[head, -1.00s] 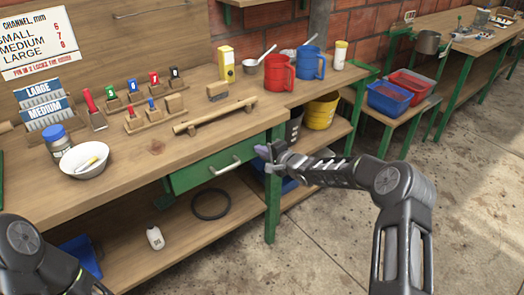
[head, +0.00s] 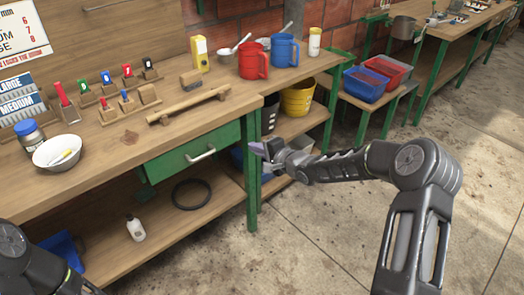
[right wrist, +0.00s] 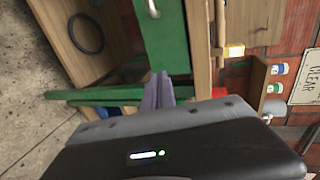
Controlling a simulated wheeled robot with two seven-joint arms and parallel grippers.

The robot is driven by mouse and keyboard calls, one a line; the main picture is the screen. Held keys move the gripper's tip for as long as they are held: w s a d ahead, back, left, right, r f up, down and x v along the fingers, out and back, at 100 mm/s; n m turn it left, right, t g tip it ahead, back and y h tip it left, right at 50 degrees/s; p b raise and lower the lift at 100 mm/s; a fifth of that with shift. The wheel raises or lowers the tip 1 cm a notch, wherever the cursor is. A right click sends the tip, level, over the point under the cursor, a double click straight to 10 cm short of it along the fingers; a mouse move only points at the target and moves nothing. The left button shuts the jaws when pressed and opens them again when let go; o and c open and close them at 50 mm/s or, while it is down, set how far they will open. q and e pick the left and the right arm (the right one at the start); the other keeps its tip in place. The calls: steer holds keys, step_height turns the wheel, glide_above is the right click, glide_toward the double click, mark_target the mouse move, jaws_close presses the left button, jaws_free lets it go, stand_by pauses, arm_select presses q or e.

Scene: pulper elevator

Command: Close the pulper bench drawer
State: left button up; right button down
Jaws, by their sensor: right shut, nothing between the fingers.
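The drawer (head: 178,163) is set under the wooden bench top, with a green front and a pale bar handle (head: 201,155). How far its front stands out is hard to tell. In the right wrist view the green drawer front (right wrist: 166,35) and part of the handle (right wrist: 153,9) show at the top. My right gripper (head: 258,149) is shut and empty, just right of the drawer front, near the green bench leg. In the right wrist view its fingertips (right wrist: 159,80) lie close to the drawer front's end; contact cannot be told. My left gripper is out of view.
The bench top (head: 70,187) holds a white bowl (head: 57,152), a wooden bar (head: 188,106) and red and blue jugs (head: 253,60). The green leg (head: 252,195) stands beside the gripper. Floor to the right is clear.

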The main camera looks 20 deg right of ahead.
steer(key=v, duration=0.3)
steer(key=shift+a, duration=0.1)
steer(key=shift+f, duration=0.1)
stand_by(0.3)
steer(key=s+a+f+n+g+p, duration=0.1)
steer(key=s+a+f+n+g, duration=0.3)
steer(key=s+f, duration=0.5)
steer(key=s+a+f+n+g+p, duration=0.15)
steer(key=s+a+f+n, duration=0.3)
steer(key=s+f, duration=0.5)
steer(key=s+a+f+n+g+p, duration=0.1)
steer(key=s+a+f+g, duration=0.1)
steer(key=s, duration=1)
steer(key=s+a+f+n+g+h+p, duration=0.1)
steer(key=s+a+g, duration=0.4)
steer(key=s, duration=0.7)
steer(key=shift+a+f+n, duration=0.45)
steer(key=shift+a+n, duration=0.2)
steer(key=shift+a, duration=0.1)
